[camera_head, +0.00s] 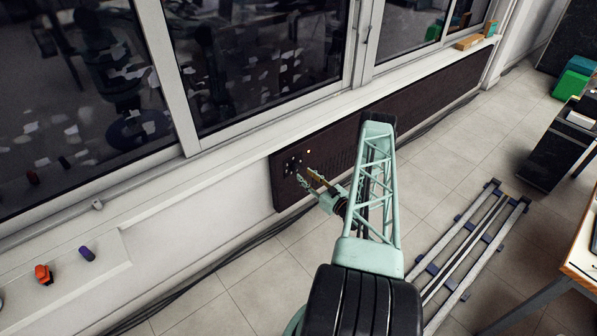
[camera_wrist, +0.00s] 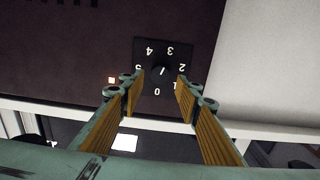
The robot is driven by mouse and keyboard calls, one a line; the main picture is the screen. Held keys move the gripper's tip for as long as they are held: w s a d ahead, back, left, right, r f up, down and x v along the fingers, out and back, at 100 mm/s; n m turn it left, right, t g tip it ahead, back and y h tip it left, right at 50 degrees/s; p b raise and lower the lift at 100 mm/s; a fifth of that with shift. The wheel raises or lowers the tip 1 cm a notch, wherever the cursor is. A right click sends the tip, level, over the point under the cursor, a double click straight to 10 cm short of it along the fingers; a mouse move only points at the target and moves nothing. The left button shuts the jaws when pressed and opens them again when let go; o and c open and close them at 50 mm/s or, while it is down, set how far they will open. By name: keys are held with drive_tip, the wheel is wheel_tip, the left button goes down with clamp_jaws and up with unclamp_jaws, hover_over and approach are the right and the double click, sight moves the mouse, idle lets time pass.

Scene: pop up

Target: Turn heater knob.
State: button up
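The heater (camera_head: 420,118) is a long dark panel under the window sill. Its round black knob (camera_wrist: 160,71) sits on a dark dial plate with white numbers, upside down in the wrist view. The knob's pointer mark tilts slightly right of straight up there, toward the 3. In the head view the dial (camera_head: 292,166) is at the heater's left end. My gripper (camera_wrist: 158,88) is open, with wood-coloured pads on either side of the knob in the wrist view. I see no contact with the knob. The gripper (camera_head: 305,178) is close in front of the dial in the head view.
A small lit light (camera_wrist: 111,80) is beside the dial. The window sill (camera_head: 240,137) runs above the heater. Cables (camera_head: 235,255) run along the floor by the wall. A floor rail (camera_head: 470,245) lies to the right. Red and purple objects sit on a ledge at left.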

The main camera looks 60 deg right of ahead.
sight(298, 169)
drive_tip(key=shift+b+x, duration=0.5)
drive_tip(key=shift+x, duration=2.6)
drive_tip(key=shift+c, duration=1.1)
drive_tip(key=c, duration=0.3)
